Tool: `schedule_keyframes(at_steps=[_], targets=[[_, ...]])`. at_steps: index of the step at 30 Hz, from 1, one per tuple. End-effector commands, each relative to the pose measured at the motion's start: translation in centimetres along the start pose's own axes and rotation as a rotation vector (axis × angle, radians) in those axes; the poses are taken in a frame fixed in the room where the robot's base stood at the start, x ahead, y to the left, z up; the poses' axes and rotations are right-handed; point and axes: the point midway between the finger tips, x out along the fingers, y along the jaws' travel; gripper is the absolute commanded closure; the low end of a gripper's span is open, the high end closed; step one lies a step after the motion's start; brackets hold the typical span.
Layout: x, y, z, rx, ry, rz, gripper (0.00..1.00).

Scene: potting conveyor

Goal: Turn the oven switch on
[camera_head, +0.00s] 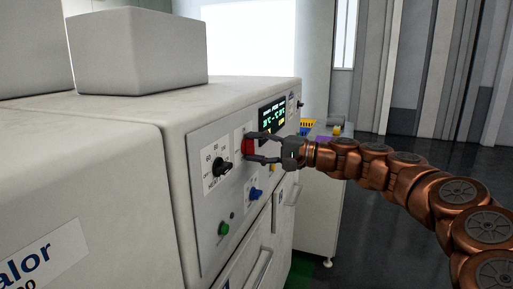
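The oven (160,140) is a large white cabinet with a grey control panel (205,245) on its front face. A red switch (248,146) sits on the panel, right of a black dial and left of the display. My gripper (252,147) is in front of the panel at the red switch, with its dark fingers spread apart, one above and one below the switch. I cannot tell whether a finger touches it. The fingers partly cover the switch surroundings. The switch position cannot be read.
The panel also has a black dial (223,167), a blue knob (256,194), a green button (224,229) and a lit display (271,119). A white box (137,52) stands on top. A white cabinet (318,215) with small coloured items stands behind. Dark floor (375,240) lies right.

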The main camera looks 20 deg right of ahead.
Motion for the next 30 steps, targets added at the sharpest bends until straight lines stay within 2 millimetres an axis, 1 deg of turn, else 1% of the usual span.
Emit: schedule_keyframes(at_steps=[1,4,5,13,17,20,30], targets=[[0.0,0.0,0.0,0.000,0.000,0.000,0.43],[0.0,0.0,0.0,-0.001,0.000,0.000,0.33],[0.0,0.0,0.0,-0.001,0.000,0.000,0.31],[0.0,0.0,0.0,-0.001,0.000,0.000,0.31],[-0.7,0.0,0.0,-0.001,0.001,0.000,0.31],[-1.9,-0.1,0.0,-0.001,0.001,-0.002,0.31],[-8.4,0.0,-0.2,-0.001,0.005,-0.001,0.31]])
